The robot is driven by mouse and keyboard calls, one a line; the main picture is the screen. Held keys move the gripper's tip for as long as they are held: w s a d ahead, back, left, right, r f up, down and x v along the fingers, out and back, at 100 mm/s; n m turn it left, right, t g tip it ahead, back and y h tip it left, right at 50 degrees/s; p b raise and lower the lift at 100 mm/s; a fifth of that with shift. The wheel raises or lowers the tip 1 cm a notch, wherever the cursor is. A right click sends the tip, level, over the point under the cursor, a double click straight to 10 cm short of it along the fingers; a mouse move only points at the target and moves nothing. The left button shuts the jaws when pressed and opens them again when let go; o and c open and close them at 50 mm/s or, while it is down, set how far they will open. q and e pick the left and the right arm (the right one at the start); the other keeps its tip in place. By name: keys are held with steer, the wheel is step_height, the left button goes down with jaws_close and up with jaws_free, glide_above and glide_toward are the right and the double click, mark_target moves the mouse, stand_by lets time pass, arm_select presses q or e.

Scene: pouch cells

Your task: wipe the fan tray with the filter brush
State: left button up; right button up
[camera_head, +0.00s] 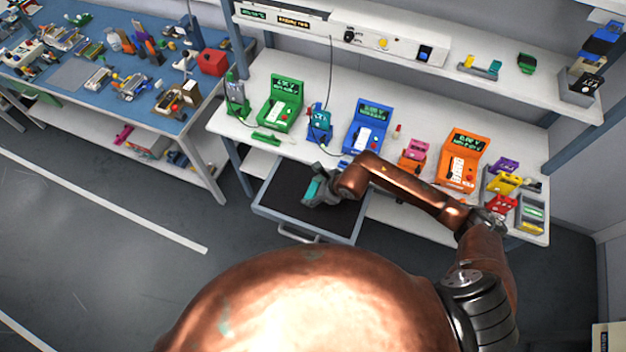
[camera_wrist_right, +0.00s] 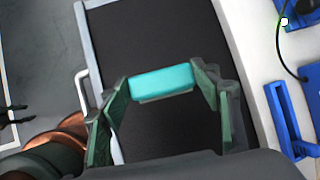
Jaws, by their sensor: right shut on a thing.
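The fan tray seems to be the dark-floored, grey-rimmed drawer pulled out under the white bench. Its bare floor (camera_head: 281,193) shows in the head view, and it fills much of the wrist view (camera_wrist_right: 150,42). A teal block, taken as the filter brush (camera_head: 314,189), is in my right gripper (camera_head: 322,196) over the tray. In the wrist view the brush (camera_wrist_right: 161,81) sits between the two fingers of the right gripper (camera_wrist_right: 163,88), which is shut on it. I cannot tell whether the brush touches the tray floor. My left gripper is not in view.
The white bench above the tray holds a green tester (camera_head: 281,101), a blue tester (camera_head: 367,125) and an orange tester (camera_head: 463,160). A handle (camera_head: 299,236) is on the tray's front. A blue-topped bench (camera_head: 72,75) stands at the left. Open floor lies in front.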

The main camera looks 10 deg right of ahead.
step_height(320, 180, up, 3)
steer(key=shift+s+d+f+p, duration=0.1)
steer(key=shift+s+d+p, duration=0.05)
steer(key=shift+p, duration=0.5)
steer(key=shift+r+p, duration=0.9)
steer(key=shift+r, duration=0.7)
